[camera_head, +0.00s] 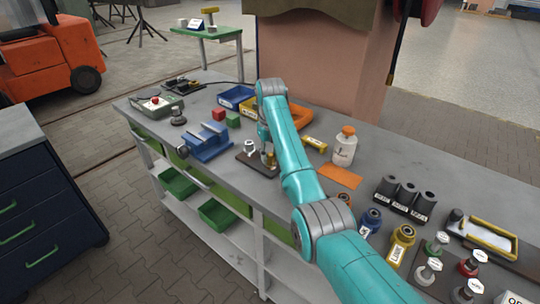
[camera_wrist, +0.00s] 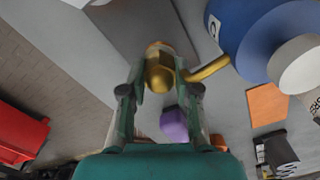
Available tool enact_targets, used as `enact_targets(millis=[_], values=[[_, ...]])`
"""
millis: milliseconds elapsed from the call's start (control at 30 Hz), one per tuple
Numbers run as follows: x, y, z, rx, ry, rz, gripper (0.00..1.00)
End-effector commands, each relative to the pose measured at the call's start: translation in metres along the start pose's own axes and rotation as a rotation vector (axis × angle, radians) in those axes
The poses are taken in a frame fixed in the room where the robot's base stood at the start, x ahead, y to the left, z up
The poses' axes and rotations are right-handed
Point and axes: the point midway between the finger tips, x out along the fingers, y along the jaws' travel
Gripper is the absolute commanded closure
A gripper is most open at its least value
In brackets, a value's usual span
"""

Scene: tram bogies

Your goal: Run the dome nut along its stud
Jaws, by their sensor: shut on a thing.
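The brass dome nut (camera_wrist: 160,78) shows in the wrist view between the two fingers of my gripper (camera_wrist: 159,88), which is shut on it. A brass rod-like piece (camera_wrist: 208,69) sticks out to its right. The stud under the nut is hidden, so I cannot tell how far the nut sits on it. In the head view my gripper (camera_head: 267,149) points down over a dark plate (camera_head: 246,163) on the bench. A silver-topped fitting (camera_head: 250,147) stands on that plate, left of my gripper. My arm hides part of the plate.
A blue vise (camera_head: 207,142) stands left of the plate on the grey bench. Right of my arm are a white bottle (camera_head: 345,147), an orange sheet (camera_head: 341,176) and dark cylinders (camera_head: 405,197). Blue and yellow bins (camera_head: 236,97) lie behind. A purple object (camera_wrist: 173,125) shows in the wrist view.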

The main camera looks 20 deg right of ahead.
Motion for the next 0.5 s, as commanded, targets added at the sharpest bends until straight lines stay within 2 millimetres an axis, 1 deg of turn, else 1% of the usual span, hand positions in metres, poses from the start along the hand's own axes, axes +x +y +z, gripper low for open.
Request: enact_targets(millis=[33,200,233,267,300,333,500], values=[[-0.0055,-0.0021,0.0020,0.002,-0.010,-0.003,1.00],[-0.0055,-0.0024,0.0019,0.002,-0.010,-0.003,1.00],[-0.0055,-0.0025,0.0019,0.002,-0.010,-0.003,0.64],[-0.0053,-0.0025,0.0019,0.002,-0.010,-0.003,0.57],[-0.0048,-0.0025,0.0017,0.002,-0.009,-0.003,0.47],[-0.0043,-0.0023,0.0015,0.002,-0.008,-0.003,0.44],[-0.0024,-0.0015,0.0008,0.001,-0.004,-0.002,0.44]])
